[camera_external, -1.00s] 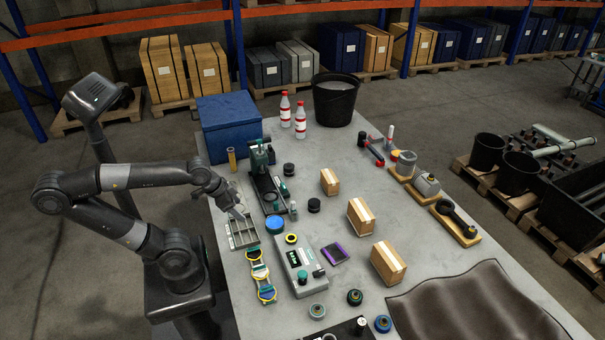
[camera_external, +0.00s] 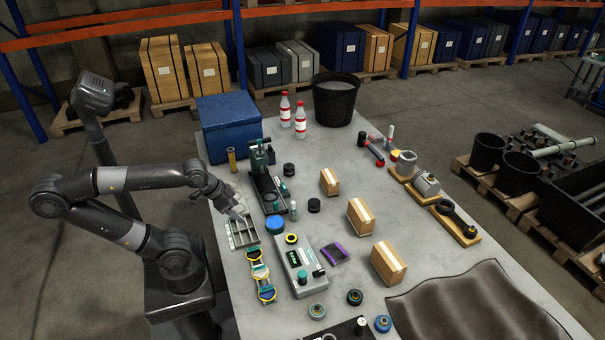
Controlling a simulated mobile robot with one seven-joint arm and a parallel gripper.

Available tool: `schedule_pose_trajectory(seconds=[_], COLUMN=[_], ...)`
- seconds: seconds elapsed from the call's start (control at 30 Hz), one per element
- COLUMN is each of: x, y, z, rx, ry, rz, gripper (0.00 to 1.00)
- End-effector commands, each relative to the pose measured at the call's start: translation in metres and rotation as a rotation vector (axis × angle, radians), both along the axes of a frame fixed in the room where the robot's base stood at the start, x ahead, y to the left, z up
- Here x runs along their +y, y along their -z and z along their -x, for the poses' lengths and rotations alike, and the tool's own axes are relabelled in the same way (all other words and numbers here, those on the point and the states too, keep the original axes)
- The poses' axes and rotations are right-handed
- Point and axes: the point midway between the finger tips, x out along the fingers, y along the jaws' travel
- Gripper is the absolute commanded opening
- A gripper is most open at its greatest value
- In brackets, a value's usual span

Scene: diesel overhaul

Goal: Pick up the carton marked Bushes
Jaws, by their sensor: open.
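Three brown cartons stand on the grey table: a small carton (camera_external: 330,182) farthest back, a middle carton (camera_external: 361,216), and a larger carton (camera_external: 389,263) nearest the front. No marking is readable on any of them, so I cannot tell which is marked Bushes. My gripper (camera_external: 236,214) is open and empty over the divided metal tray (camera_external: 243,243) at the table's left edge. It is well to the left of all three cartons.
A green press (camera_external: 262,170), a grey device (camera_external: 303,265) and a blue tin (camera_external: 275,224) stand between my gripper and the cartons. Small rings and pots lie at the front. A brown cloth (camera_external: 475,310) covers the front right. Table around the cartons is mostly clear.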

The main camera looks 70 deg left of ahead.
Motion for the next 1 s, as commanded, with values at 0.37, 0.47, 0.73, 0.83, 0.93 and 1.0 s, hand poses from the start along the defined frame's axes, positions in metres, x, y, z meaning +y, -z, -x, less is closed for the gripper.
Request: schedule_pose_trajectory(seconds=[0.37,0.47,0.73,0.83,0.93,1.0], x=[0.0,0.0,0.003,0.008,0.017,0.023], y=[0.0,0.0,-0.007,-0.019,-0.033,-0.041], z=[0.0,0.0,-0.011,-0.031,-0.059,-0.079], rx=[0.0,0.0,0.011,0.029,0.052,0.069], ry=[0.0,0.0,-0.031,-0.09,-0.172,-0.234], rz=[0.0,0.0,0.014,0.038,0.069,0.09], gripper=[0.75,0.75,0.75,0.75,0.75,0.75])
